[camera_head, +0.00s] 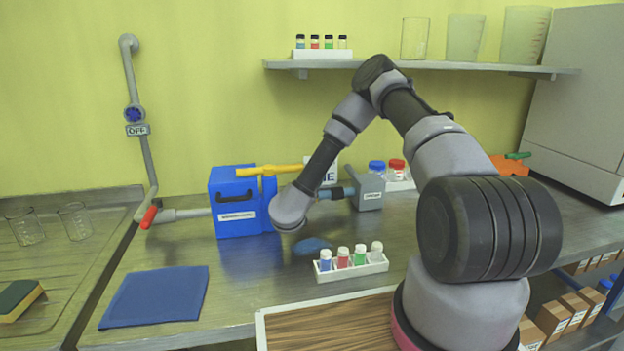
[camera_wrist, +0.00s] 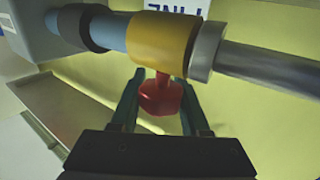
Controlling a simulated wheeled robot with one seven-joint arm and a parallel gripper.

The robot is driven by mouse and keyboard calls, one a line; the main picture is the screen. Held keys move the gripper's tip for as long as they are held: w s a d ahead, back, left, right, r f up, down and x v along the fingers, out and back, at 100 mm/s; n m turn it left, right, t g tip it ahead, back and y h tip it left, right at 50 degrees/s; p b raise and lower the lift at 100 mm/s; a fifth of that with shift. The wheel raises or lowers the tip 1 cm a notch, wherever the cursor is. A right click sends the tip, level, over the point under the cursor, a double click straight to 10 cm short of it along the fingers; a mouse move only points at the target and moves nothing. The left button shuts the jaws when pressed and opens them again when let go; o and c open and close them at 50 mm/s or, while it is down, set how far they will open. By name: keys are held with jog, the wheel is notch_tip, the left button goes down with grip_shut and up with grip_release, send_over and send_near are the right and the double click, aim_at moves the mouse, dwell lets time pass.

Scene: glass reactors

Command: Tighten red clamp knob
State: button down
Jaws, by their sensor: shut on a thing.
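The red clamp knob (camera_wrist: 160,97) hangs under a yellow clamp collar (camera_wrist: 163,42) in the wrist view. The collar sits around the joint between a blue tube (camera_wrist: 113,32) and a steel pipe (camera_wrist: 265,62). My gripper (camera_wrist: 160,90) has its two dark fingers on either side of the knob and is shut on it. In the head view, my wrist hides the knob and my fingers, between a blue container (camera_head: 232,190) and a grey box (camera_head: 369,191).
A rack of small vials (camera_head: 350,268) stands on the bench in front of my wrist, with a blue object (camera_head: 313,246) just behind it. A blue mat (camera_head: 155,297) lies at the left. A shelf (camera_head: 430,66) hangs above.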

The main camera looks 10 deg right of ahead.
jog(key=shift+h, duration=0.3)
jog(key=shift+c, duration=1.9)
grip_release()
